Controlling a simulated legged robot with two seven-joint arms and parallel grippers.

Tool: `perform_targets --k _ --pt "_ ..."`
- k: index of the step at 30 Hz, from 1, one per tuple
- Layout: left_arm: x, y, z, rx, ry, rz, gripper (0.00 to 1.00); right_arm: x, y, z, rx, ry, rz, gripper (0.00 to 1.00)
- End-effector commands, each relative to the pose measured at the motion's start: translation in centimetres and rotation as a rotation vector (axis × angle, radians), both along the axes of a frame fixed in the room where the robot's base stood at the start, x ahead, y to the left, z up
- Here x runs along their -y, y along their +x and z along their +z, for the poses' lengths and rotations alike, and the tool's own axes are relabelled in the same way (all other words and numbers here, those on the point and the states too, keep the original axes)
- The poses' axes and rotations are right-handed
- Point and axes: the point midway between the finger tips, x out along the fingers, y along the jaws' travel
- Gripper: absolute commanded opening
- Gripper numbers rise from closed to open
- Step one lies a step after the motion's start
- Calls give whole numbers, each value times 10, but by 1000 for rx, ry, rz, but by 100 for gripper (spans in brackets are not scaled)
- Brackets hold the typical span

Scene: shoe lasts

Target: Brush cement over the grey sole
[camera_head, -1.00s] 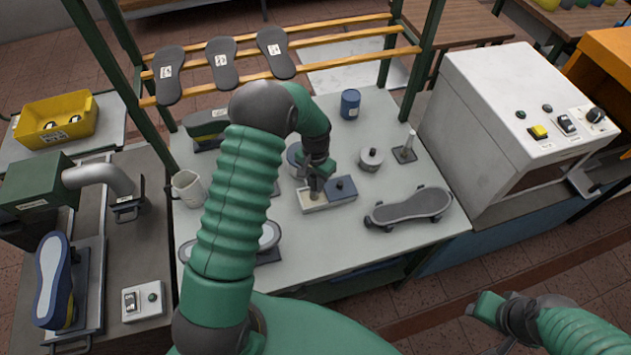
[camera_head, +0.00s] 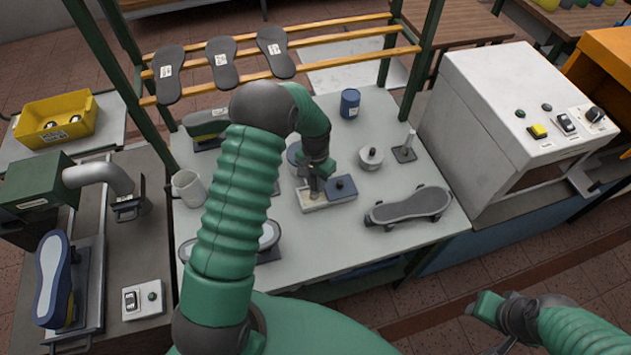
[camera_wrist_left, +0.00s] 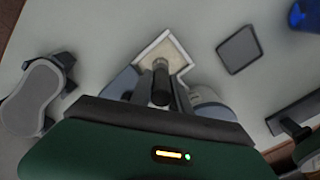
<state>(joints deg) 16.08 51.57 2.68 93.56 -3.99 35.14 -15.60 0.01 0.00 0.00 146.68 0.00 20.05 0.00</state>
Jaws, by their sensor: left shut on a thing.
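The grey sole (camera_head: 408,206) rests on a dark stand at the right front of the table, bottom face up. My left gripper (camera_head: 316,172) is shut on a brush (camera_head: 314,187), which hangs down into the open side of a cement tray (camera_head: 308,207). In the left wrist view the brush (camera_wrist_left: 160,82) stands over the pale cement tray (camera_wrist_left: 165,45). The gripper is left of the sole, clear of it. My right gripper (camera_head: 484,306) is off the table at the lower right; its jaws are too unclear to read.
A lidded pot (camera_head: 370,158), a stand with a short post (camera_head: 404,150) and a blue can (camera_head: 350,103) stand behind. A white mug (camera_head: 188,188) is at left. A white machine (camera_head: 530,110) borders the table at right. Bare tabletop lies in front of the tray.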

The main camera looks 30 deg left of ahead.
Motion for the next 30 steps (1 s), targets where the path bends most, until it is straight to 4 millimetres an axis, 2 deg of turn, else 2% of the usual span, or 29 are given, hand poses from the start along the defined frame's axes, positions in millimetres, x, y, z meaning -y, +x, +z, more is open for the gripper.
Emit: perform_targets --k 4,24,30 --pt "0 -1 6 -2 -1 0 0 0 0 5 0 0 0 36" --pt "0 -1 70 -1 -1 0 0 0 0 53 0 0 0 36" --pt "0 -1 70 -1 -1 0 0 0 0 52 0 0 0 36"
